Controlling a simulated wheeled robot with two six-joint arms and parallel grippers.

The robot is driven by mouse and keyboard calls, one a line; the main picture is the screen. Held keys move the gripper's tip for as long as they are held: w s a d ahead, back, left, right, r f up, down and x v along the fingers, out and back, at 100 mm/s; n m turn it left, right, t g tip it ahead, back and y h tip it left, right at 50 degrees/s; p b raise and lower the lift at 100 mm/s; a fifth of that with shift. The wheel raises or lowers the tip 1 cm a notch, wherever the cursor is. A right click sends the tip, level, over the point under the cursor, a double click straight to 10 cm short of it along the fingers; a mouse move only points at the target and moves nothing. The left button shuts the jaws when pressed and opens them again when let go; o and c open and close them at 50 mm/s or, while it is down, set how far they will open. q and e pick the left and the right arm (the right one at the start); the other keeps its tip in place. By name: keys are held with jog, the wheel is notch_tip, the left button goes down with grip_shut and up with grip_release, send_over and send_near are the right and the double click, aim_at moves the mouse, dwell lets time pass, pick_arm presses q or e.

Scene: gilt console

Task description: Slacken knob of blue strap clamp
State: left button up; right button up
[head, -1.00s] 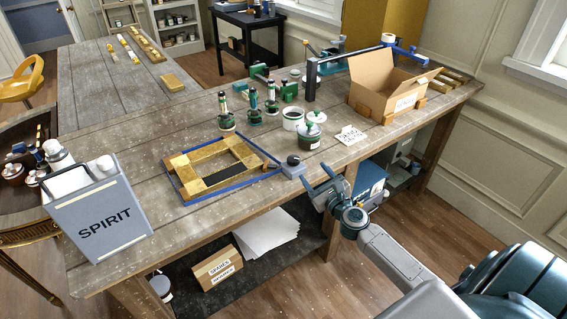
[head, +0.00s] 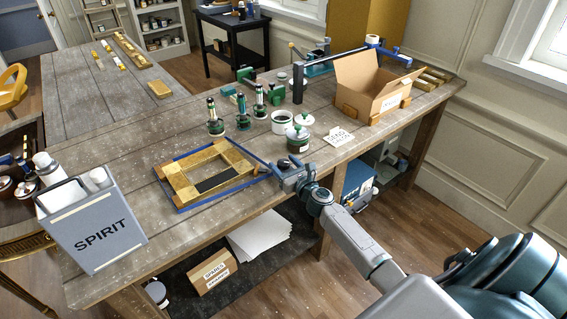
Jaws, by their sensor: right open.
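The blue strap clamp (head: 213,201) runs as a band around a gilt wooden frame (head: 181,189) lying flat on the workbench. The clamp's knob end is at the frame's right corner, near the bench's front edge. My right gripper (head: 283,168) is open at that end, reaching in from the lower right. Its fingers and wrist cover most of the clamp's head. The dark knob seems to lie at or between the fingers, and I cannot tell whether they touch it. My left gripper is out of view.
A grey SPIRIT container (head: 97,228) stands at the bench's left front. Jars (head: 298,140), a small card (head: 335,137) and an open cardboard box (head: 371,88) stand beyond the gripper. Green-and-black upright tools (head: 215,120) stand behind the frame. Bare bench lies left of the frame.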

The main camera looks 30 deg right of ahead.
jog(key=shift+w, duration=0.35)
jog(key=c, duration=1)
